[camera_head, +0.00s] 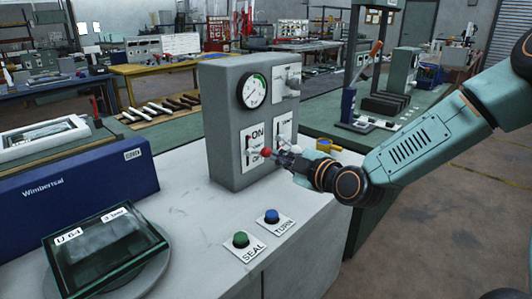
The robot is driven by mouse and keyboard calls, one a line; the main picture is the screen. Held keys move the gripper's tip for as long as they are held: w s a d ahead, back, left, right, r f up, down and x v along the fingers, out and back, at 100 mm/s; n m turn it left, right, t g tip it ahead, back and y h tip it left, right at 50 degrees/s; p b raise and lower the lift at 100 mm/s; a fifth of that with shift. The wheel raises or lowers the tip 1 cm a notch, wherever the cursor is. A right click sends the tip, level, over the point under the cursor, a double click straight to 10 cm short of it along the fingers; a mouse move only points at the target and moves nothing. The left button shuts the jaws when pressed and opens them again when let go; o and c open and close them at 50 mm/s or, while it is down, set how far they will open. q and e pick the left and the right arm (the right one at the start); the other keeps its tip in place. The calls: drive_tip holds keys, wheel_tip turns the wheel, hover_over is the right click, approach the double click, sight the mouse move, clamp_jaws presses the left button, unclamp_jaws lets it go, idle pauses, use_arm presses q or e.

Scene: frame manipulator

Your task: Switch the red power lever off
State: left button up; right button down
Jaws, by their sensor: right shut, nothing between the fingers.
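A grey control box (222,135) stands on the pale workbench, with an ON-labelled lever plate (257,132) on its front. The red knob (266,153) of the power lever sticks out in front of the plate, low on it and below the word ON. My right gripper (276,153) comes in from the right. It is shut and empty, with its fingertips right at the red knob. I cannot tell whether they touch it. The fingers partly cover the lower plate and the second plate beside it. My left gripper is not in view.
A round gauge (254,90) sits above the lever plate. A green button (241,239) and a blue button (271,216) are on the bench in front. A blue case (75,183) and a glass-topped box (104,250) stand at left. The bench's right part is clear.

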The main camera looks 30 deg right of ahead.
sight(266, 153)
drive_tip(key=w+d+f+b, duration=0.1)
drive_tip(key=w+f, duration=0.3)
drive_tip(key=w, duration=0.7)
drive_tip(key=shift+d+b, duration=0.3)
drive_tip(key=shift+b, duration=0.55)
drive_tip(key=shift+f, duration=0.1)
drive_tip(key=shift+s+f+t+b, duration=0.1)
drive_tip(key=shift+f+t+b, duration=0.25)
drive_tip(key=shift+b, duration=0.4)
